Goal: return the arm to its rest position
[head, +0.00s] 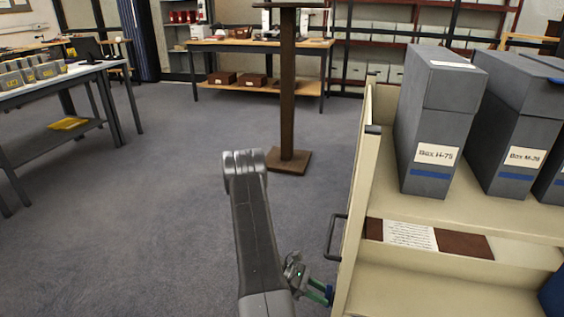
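My arm reaches forward from the bottom of the head view and folds back, with its elbow over the carpet. My gripper (319,291) is low, just left of the beige cart (361,185), with green on its fingers. It is small and partly hidden behind my arm, so I cannot tell whether it is open or shut. No held object shows at it. I cannot tell whether it touches the cart's side.
Grey boxes, including Box H-75 (433,125) and Box M-26 (511,130), stand on the cart. A dark handle (331,238) juts from its left side. A brown post (288,95) stands ahead. Open carpet (150,200) lies left, before a grey table (60,80).

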